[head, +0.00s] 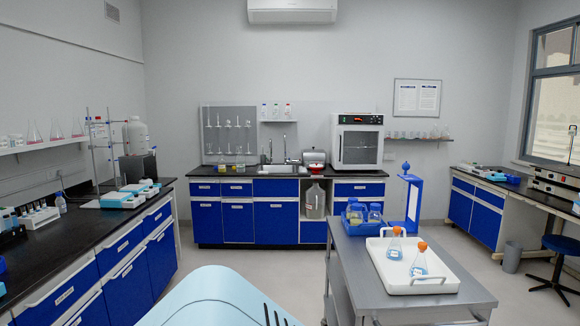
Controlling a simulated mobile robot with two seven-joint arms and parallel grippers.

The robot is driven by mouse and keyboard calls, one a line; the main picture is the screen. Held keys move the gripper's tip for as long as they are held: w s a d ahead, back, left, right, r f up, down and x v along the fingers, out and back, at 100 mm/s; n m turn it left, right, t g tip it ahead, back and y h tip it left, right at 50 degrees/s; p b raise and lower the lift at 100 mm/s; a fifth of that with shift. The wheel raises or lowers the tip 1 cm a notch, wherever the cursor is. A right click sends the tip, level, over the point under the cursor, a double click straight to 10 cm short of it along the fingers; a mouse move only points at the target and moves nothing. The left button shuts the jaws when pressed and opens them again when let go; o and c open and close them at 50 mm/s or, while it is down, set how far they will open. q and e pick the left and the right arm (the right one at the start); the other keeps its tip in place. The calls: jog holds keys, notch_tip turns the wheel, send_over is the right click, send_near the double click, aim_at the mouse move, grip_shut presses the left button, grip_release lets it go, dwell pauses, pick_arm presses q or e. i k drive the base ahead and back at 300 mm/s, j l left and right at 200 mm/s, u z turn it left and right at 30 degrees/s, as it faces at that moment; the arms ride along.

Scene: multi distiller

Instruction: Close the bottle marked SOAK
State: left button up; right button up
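No label reading SOAK is legible at this size, so I cannot tell which vessel is the marked bottle. On the steel cart (345,262), a blue rack (363,228) holds small glass bottles (375,213); whether they are capped is too small to tell. Two conical flasks with orange tops, one farther back (395,249) and one nearer (419,266), stand upright in a white tray (439,284) on the cart. A large clear jug (315,203) stands in a niche under the back counter. Neither of my grippers is in view.
The left bench (80,228) carries boxes, racks and a lab stand. The back counter (230,172) has a sink and an oven (358,145). A stool (560,243) is at right. Floor left of the cart is open.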

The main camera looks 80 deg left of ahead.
aim_at(222, 164)
jog(key=u, duration=3.1)
jog(key=z, duration=0.15)
jog(key=i, duration=4.8)
jog(key=l+z, duration=0.05)
jog(key=l, duration=0.15)
